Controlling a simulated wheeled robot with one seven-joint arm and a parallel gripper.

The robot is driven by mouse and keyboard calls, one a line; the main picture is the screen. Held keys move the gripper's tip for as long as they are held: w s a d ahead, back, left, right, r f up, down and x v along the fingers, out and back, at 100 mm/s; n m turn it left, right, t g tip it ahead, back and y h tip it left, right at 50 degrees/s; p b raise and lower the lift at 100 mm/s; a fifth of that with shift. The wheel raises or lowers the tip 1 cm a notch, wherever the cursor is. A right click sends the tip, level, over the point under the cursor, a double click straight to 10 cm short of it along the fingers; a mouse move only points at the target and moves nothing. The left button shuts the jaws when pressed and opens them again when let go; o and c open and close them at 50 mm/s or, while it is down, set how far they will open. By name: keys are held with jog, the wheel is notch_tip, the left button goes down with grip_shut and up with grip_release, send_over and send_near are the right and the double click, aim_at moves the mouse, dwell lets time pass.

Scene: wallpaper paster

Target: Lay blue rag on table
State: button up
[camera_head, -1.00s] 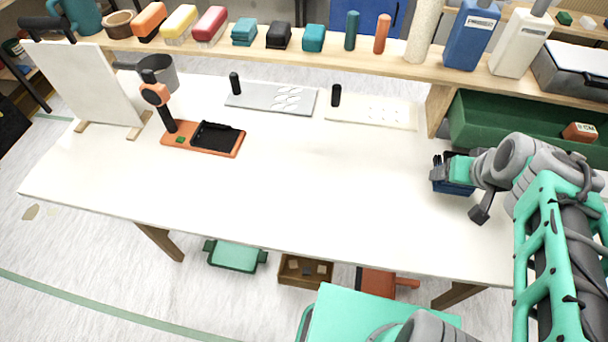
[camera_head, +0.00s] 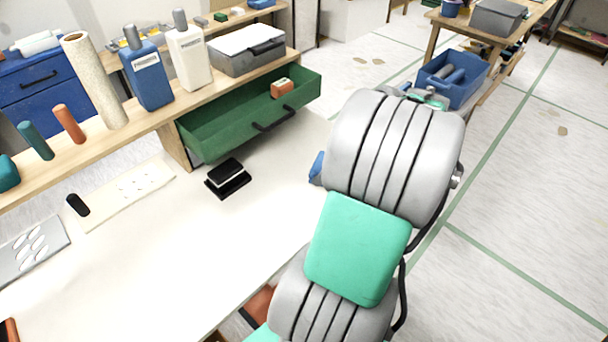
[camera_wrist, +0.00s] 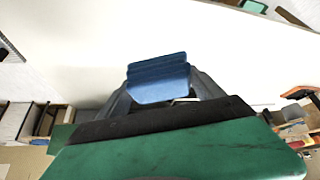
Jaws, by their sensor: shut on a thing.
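The blue rag (camera_wrist: 158,80) is a folded, layered block held between the fingers of my gripper (camera_wrist: 160,92) in the wrist view. The white table (camera_wrist: 190,30) spreads beyond it in that view. In the head view my arm hides the gripper, and only a small blue patch, likely the rag (camera_head: 316,168), shows at the arm's left edge. The white table (camera_head: 230,235) lies to the left of and under my arm. I cannot tell whether the rag touches the table.
A black block (camera_head: 228,177) sits on the table near the open green drawer (camera_head: 215,135), which holds an orange-brown block (camera_head: 282,88). A cream plate (camera_head: 130,192) and a grey plate (camera_head: 33,246) lie left. The table's front middle is clear.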

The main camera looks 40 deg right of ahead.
jog(key=w+d+f, duration=0.1)
jog(key=f, duration=0.1)
jog(key=w+d+f, duration=0.4)
jog(key=shift+f, duration=0.3)
jog(key=shift+w+d+f+p, duration=0.1)
jog(key=shift+f+p, duration=0.1)
jog(key=shift+f, duration=0.7)
jog(key=shift+w+d+f+p, duration=0.1)
jog(key=shift+f+p, duration=0.05)
jog(key=shift+f, duration=0.7)
jog(key=shift+f, duration=0.1)
jog(key=o, duration=1.4)
